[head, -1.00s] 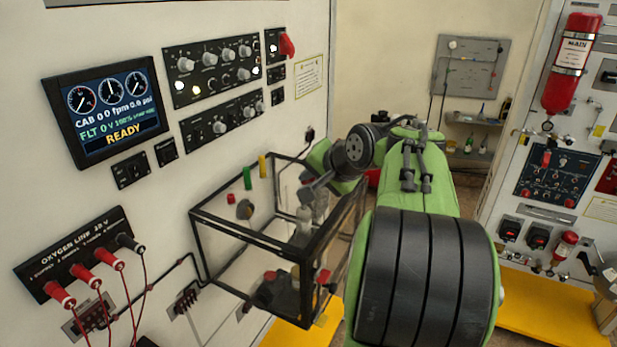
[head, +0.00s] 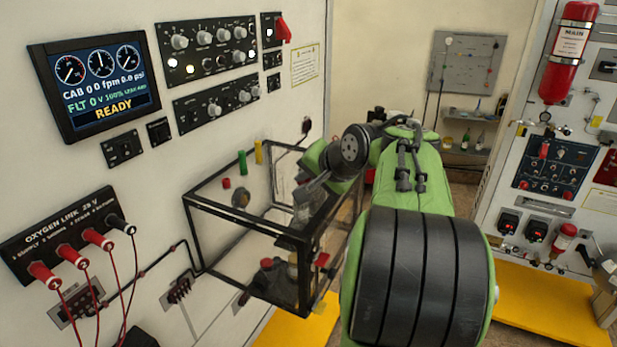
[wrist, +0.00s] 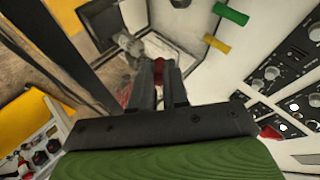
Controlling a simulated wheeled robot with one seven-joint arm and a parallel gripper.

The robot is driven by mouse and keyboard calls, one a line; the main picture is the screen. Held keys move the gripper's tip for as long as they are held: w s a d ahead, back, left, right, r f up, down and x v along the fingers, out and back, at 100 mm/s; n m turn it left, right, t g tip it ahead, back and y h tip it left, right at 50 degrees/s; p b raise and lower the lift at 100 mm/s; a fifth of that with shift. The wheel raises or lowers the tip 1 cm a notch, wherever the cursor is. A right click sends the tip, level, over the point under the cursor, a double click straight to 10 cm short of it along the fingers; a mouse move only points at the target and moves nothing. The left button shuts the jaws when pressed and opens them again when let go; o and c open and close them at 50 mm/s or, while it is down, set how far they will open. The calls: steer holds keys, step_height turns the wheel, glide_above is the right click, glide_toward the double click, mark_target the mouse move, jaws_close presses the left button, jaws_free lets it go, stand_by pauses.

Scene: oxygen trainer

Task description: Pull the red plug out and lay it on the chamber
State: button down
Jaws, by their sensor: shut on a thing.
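My gripper (wrist: 160,75) is shut on a small red plug (wrist: 159,63), of which only a bit shows between the fingertips. In the head view my gripper (head: 303,187) is over the top of the black-framed clear chamber (head: 247,217), and the plug is hidden there. A grey-white fitting (wrist: 131,45) is beside the fingertips in the wrist view; I cannot tell whether the plug touches it. The chamber's pale inside lies beyond the fingers.
Behind the chamber, a short red peg (head: 226,183), a green peg (head: 242,163) and a yellow peg (head: 258,151) stick out of the wall. Red-capped cables (head: 70,256) hang at left. The chamber's frame bars lie close around my gripper.

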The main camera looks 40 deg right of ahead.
steer(key=shift+f, duration=0.15)
steer(key=c, duration=1.1)
jaws_free()
steer(key=shift+a, duration=0.1)
steer(key=shift+o, duration=0.2)
steer(key=shift+f, duration=0.1)
steer(key=shift+s, duration=0.1)
steer(key=p+v, duration=0.4)
steer(key=v, duration=1.2)
steer(key=shift+w, duration=0.2)
